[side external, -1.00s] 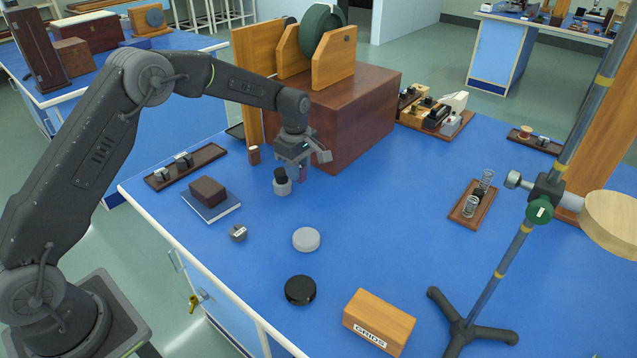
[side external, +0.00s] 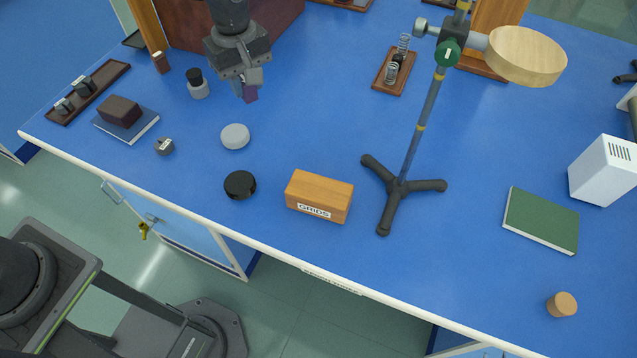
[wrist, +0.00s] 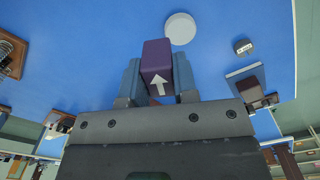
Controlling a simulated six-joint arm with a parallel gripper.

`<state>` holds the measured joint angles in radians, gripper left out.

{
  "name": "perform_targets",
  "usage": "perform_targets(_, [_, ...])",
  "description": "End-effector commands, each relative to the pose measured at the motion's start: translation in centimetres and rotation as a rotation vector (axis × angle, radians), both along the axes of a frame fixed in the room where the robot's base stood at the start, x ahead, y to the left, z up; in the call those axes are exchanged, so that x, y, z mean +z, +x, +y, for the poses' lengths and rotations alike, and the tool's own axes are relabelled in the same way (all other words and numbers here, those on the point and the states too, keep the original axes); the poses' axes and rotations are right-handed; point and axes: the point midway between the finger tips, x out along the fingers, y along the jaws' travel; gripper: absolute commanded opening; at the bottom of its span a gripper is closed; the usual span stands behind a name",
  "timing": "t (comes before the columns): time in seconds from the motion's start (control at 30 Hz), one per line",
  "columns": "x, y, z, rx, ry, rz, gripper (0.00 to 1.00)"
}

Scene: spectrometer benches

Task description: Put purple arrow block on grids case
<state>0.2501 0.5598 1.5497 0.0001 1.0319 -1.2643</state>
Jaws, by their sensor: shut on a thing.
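The purple block (side external: 250,93) hangs in my gripper (side external: 246,82) above the blue table, up and left of the grids case in the side view. In the wrist view the purple block (wrist: 157,60) sits between the two fingers of my gripper (wrist: 157,82), with a white arrow on its face. My gripper is shut on it. The grids case (side external: 319,196) is a wooden box with a white GRIDS label on its front, lying near the table's front edge with its top bare. I cannot make out the grids case in the wrist view.
A white round disc (side external: 235,136) and a black round disc (side external: 240,185) lie left of the case. A stand with a tripod foot (side external: 403,187) is close on its right, with a wooden disc (side external: 525,55) overhead. A small dark-topped bottle (side external: 197,84) stands left of my gripper.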

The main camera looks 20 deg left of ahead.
Motion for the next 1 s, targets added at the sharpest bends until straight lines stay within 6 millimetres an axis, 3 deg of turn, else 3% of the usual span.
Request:
perform_targets(0.03, [0.5,-1.3,-1.8,-0.059,0.0,-0.001,0.04])
perform_targets(0.1, [0.9,-2.7,-3.6,-0.121,0.0,-0.001,0.04])
perform_targets(0.37, [1.2,-5.4,-6.9,-0.23,0.001,0.001,0.04])
perform_targets(0.8, [-4.1,-7.2,-15.5,-0.234,0.001,0.002,0.04])
perform_targets(1.0, [-5.3,-7.6,-17.7,-0.23,0.001,0.001,0.04])
